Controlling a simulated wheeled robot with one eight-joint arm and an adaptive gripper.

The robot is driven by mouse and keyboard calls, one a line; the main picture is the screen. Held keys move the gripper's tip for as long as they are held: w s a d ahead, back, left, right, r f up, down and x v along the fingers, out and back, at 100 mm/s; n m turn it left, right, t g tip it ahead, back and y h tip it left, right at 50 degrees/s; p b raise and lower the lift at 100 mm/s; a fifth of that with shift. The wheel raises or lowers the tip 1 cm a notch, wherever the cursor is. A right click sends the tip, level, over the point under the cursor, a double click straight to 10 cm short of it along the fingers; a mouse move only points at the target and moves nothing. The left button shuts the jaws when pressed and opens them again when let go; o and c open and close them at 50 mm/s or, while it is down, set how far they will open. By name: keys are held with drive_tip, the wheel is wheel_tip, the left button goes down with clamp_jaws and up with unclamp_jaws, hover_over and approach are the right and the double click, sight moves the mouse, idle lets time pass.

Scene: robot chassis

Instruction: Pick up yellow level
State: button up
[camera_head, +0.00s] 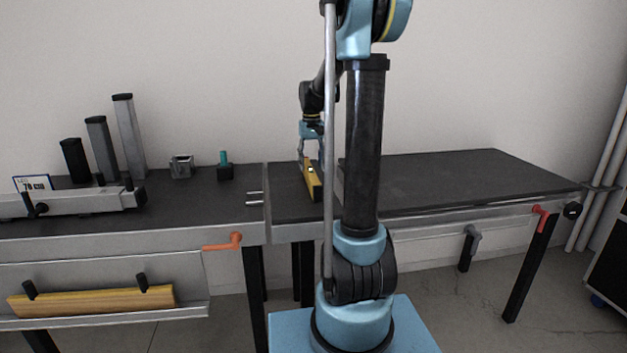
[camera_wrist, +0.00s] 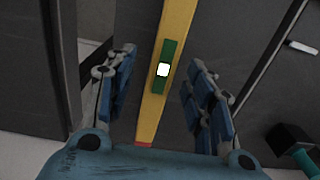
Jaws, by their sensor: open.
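The yellow level (camera_head: 313,183) lies on the dark top of the middle workbench. In the wrist view the level (camera_wrist: 177,30) runs lengthwise between my two fingers, with a green insert and a bright white spot on its upper face and a reddish end. My gripper (camera_head: 311,165) points down over the level in the head view. In the wrist view my gripper (camera_wrist: 164,92) is open, with one blue-padded finger on each side of the level and a gap on both sides. Part of my arm stands in front of the bench, just right of the level.
On the left bench (camera_head: 190,205) stand several grey and black posts (camera_head: 130,135), a small metal block (camera_head: 181,167) and a teal-handled black piece (camera_head: 225,170). The right part of the bench top (camera_head: 450,180) is clear. A wooden board (camera_head: 90,302) rests on a lower rail.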

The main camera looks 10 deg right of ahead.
sight(310, 169)
drive_tip(key=shift+a+f, duration=0.2)
drive_tip(key=shift+f, duration=2.05)
drive_tip(key=shift+c, duration=0.3)
clamp_jaws()
